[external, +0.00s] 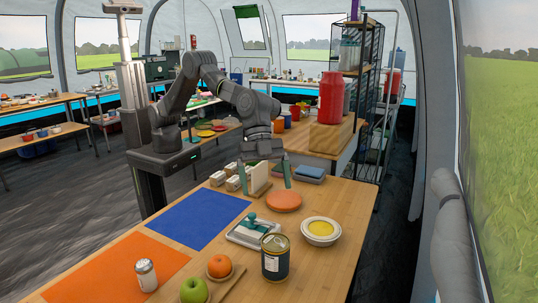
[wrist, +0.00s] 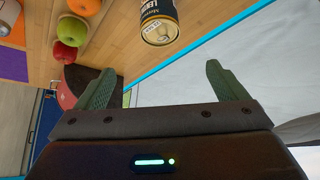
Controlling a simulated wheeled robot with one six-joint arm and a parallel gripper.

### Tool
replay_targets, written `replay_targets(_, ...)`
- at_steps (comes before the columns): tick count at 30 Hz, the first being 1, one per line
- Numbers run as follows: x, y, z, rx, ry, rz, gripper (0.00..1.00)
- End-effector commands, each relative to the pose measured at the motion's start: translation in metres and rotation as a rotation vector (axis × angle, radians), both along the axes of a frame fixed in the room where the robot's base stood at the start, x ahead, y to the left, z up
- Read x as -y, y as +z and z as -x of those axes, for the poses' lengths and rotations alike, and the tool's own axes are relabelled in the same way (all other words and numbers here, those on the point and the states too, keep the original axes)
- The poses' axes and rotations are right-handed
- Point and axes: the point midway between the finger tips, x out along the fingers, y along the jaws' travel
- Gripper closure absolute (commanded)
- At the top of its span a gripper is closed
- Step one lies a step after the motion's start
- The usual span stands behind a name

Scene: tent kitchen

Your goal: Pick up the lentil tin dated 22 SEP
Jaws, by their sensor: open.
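A tin (external: 276,258) with a dark label, pale band and gold lid stands upright near the front of the table. It also shows in the wrist view (wrist: 160,22), cut by the top edge, where part of its label seems to read "LEN". Its date is not legible. My gripper (external: 265,181) is open and empty, farther back over the table, apart from both tins. In the wrist view its fingers (wrist: 165,85) are spread, with the dark-labelled tin beyond them.
A green apple (external: 194,291) and an orange (external: 219,266) lie left of the dark-labelled tin. A yellow-filled bowl (external: 321,231), a metal tray (external: 245,236) and an orange plate (external: 284,201) stand behind it. The blue mat (external: 190,217) is clear.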

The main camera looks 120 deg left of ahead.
Motion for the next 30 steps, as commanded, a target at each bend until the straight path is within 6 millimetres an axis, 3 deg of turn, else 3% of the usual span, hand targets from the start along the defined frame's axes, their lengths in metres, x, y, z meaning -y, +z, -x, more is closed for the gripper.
replay_targets(12,0.023,-0.053,-0.024,-0.002,0.002,-0.001,0.08)
replay_targets(23,0.031,-0.072,-0.032,-0.002,0.003,0.001,0.08)
replay_targets(30,0.039,-0.098,-0.039,-0.004,0.003,0.000,0.08)
